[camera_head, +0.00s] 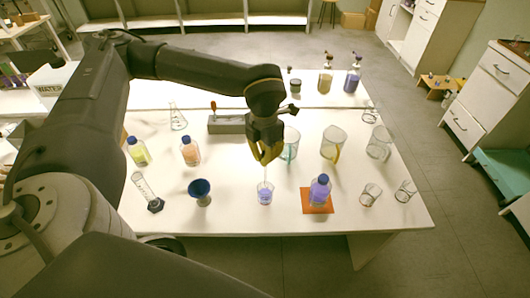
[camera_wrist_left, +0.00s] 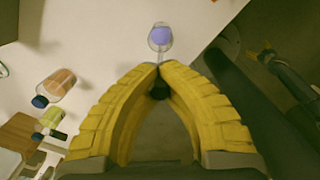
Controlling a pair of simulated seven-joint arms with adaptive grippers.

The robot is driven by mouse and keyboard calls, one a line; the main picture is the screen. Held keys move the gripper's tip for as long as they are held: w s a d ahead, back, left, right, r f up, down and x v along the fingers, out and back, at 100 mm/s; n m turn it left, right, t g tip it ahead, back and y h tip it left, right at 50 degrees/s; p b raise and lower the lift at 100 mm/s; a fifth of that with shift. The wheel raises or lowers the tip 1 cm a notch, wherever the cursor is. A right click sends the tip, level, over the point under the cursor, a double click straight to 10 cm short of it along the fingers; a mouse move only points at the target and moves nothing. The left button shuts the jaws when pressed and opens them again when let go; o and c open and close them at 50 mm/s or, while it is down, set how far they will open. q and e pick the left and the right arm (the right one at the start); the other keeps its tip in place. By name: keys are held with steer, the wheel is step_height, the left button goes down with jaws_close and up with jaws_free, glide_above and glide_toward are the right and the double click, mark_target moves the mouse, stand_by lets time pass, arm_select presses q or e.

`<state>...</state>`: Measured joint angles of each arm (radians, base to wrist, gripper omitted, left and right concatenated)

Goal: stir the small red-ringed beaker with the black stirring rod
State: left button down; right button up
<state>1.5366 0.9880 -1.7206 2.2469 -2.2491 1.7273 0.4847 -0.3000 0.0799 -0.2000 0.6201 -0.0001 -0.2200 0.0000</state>
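The small beaker (camera_head: 265,193) stands upright on the white table with purple liquid in it; I cannot make out a red ring. It also shows at the top of the left wrist view (camera_wrist_left: 160,36). My left gripper (camera_head: 265,155) is above the beaker, its yellow fingertips (camera_wrist_left: 158,66) closed together around the stirring rod. The rod's dark part (camera_wrist_left: 158,90) shows between the fingers, and its thin lower part runs down into the beaker. A dark arm with a small yellow tip, seemingly my right gripper (camera_wrist_left: 266,55), shows at the upper right of the wrist view, too small to judge.
A purple bottle (camera_head: 320,190) stands on an orange mat (camera_head: 308,207) right of the beaker. Larger beakers (camera_head: 333,143) stand behind and to the right. Orange (camera_head: 190,152) and yellow (camera_head: 138,152) bottles stand left, near a grey block (camera_head: 227,125).

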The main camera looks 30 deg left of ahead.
mark_target(265, 176)
arm_select(q)
steer(key=shift+f, duration=4.5)
